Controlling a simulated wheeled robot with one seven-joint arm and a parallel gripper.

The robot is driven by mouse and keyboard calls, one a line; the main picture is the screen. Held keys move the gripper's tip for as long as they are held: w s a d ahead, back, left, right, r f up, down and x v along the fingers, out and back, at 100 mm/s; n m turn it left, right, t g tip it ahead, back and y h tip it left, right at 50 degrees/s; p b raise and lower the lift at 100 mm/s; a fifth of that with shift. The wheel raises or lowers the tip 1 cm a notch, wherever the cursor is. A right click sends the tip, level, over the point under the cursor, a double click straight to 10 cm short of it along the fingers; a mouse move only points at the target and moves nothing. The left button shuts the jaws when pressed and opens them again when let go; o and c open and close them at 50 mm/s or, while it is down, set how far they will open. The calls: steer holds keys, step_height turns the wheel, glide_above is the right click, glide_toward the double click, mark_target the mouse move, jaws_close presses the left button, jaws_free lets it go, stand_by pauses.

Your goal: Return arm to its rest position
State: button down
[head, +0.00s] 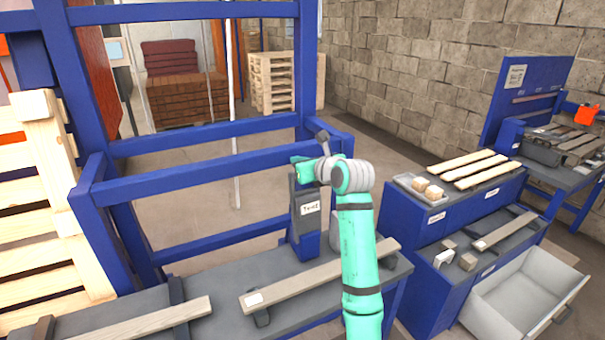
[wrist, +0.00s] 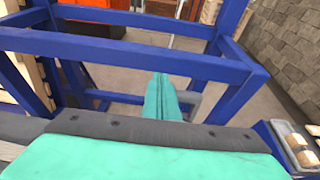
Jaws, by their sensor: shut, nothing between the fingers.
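My arm rises in the head view from the bottom edge over the grey bench (head: 225,282) and bends left at its grey joint. My gripper (head: 297,160) is at its end, in front of the blue gantry frame (head: 215,178) and just above a dark holder with a label (head: 307,209). Whether it touches the holder I cannot tell. In the wrist view its teal fingers (wrist: 161,80) lie together, shut and empty, pointing towards the blue frame rails (wrist: 120,63).
Wooden boards (head: 325,276) lie on the bench under my arm. To the right stand a blue cabinet (head: 440,265) with an open grey drawer (head: 525,300) and a grey tray (head: 408,184) of wooden blocks. Pallets (head: 22,215) stand at the left. Bare floor shows behind the frame.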

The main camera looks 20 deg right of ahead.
step_height(320, 180, up, 5)
steer(key=s+d, duration=0.1)
steer(key=d, duration=0.1)
steer(key=s+a+f+y, duration=0.2)
steer(key=a+f+y, duration=0.1)
steer(key=a+f, duration=0.4)
steer(key=s+a+f+y, duration=0.25)
steer(key=a+f, duration=0.35)
steer(key=a, duration=0.3)
steer(key=s+a+f+m+t+y, duration=0.2)
steer(key=s+a+f+m+y, duration=0.4)
steer(key=s+a+f, duration=0.5)
steer(key=s+f+m+h, duration=0.4)
steer(key=s+m, duration=0.6)
steer(key=s, duration=0.5)
steer(key=s+d+f+m+h, duration=0.1)
steer(key=s+f+m+h, duration=0.4)
steer(key=s+m, duration=0.6)
steer(key=s+d+f+m+g+h, duration=0.1)
steer(key=s+f+m+h, duration=0.4)
steer(key=s+m, duration=0.6)
steer(key=s+f, duration=0.2)
steer(key=s, duration=0.7)
steer(key=shift+s, duration=0.4)
